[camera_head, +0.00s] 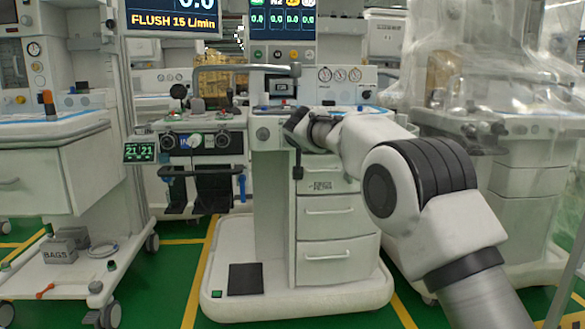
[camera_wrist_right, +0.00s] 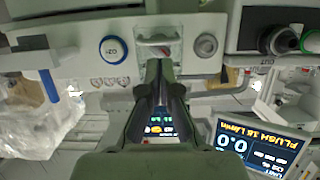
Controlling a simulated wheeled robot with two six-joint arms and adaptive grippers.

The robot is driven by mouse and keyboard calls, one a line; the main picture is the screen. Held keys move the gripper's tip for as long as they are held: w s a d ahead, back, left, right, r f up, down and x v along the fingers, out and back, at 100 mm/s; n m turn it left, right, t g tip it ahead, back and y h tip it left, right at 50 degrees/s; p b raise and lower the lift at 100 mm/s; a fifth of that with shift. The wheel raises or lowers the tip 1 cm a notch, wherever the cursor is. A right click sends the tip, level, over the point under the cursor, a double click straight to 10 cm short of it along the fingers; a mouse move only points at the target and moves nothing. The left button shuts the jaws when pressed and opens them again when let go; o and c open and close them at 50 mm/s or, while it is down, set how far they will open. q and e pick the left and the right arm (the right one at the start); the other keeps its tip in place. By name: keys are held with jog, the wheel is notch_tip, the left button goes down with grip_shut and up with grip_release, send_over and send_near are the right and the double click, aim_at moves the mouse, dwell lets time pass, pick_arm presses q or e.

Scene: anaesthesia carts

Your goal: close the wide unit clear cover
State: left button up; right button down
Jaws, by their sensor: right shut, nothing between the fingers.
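The wide white unit (camera_head: 312,190) stands in the middle of the head view, with drawers below and gauges above. My right arm reaches in from the right, and its gripper (camera_head: 295,124) is at the unit's front edge, fingertips not clearly visible. In the right wrist view the gripper's dark fingers (camera_wrist_right: 158,66) are shut and empty. Just beyond their tips is a small clear cover (camera_wrist_right: 158,29) over a recess with a reddish part. I cannot tell contact or the cover's exact angle. The cover is not distinguishable in the head view. My left gripper is not in view.
In the right wrist view a blue-ringed O2 knob (camera_wrist_right: 114,50) and a grey round knob (camera_wrist_right: 206,45) flank the cover. A metal rail (camera_head: 245,69) crosses above the unit's worktop. A plastic-draped cart (camera_head: 500,120) stands right, another cart (camera_head: 62,185) left.

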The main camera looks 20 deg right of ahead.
pick_arm(q)
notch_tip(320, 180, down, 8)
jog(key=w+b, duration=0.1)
jog(key=b, duration=0.5)
pick_arm(e)
jog(key=s+f, duration=0.4)
jog(key=f, duration=0.3)
jog(key=a+r+m+t+y+p, duration=0.25)
jog(key=a+m+y+p, duration=0.25)
jog(key=a+y, duration=0.45)
jog(key=s+d+r+m+h+p, duration=0.2)
jog(key=s+d+m+h+p, duration=0.9)
jog(key=p, duration=1.6)
pick_arm(q)
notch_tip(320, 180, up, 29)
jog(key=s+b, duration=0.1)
jog(key=b, duration=0.2)
pick_arm(e)
jog(key=w+m+y, duration=0.1)
jog(key=w, duration=1.5)
jog(key=shift+w+a+f+t, duration=0.35)
jog(key=shift+w, duration=0.05)
